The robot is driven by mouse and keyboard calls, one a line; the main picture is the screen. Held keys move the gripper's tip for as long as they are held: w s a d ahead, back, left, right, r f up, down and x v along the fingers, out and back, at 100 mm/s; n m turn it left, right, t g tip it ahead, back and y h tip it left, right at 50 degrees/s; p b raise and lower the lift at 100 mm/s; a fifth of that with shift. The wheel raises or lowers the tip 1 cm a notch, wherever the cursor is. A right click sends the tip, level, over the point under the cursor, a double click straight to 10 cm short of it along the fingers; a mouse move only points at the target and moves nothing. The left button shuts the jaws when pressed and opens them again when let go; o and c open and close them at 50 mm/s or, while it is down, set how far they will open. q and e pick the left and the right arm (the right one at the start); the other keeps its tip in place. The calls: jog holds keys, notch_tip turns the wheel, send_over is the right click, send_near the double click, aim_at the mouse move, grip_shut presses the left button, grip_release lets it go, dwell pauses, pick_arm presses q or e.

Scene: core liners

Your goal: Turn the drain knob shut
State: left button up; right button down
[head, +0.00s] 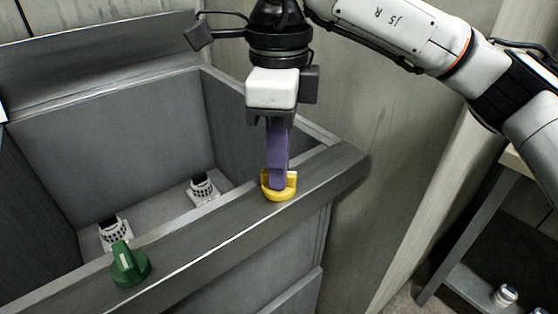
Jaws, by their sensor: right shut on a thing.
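A yellow knob (279,194) sits on the front rim of the grey basin (345,165), toward its right end. My right gripper (277,180) points down from above, and its purple fingers are shut on the yellow knob, hiding part of it. A green knob (130,264) with a pale mark on its grip sits on the same rim further left, with nothing touching it. No label shows which knob is the drain knob. My left gripper is not in view.
Two white fittings with black tops stand inside the basin, one at the left (115,234) and one nearer the middle (202,189). A grey shelf (480,287) with small white items stands at the lower right. The rim between the knobs is clear.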

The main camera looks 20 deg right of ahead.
jog(key=m, duration=0.4)
jog(key=shift+m, duration=2.2)
jog(key=c, duration=1.8)
grip_release()
jog(key=shift+o, duration=0.2)
notch_tip(320, 180, up, 10)
jog(key=p, duration=0.2)
jog(key=shift+r, duration=0.15)
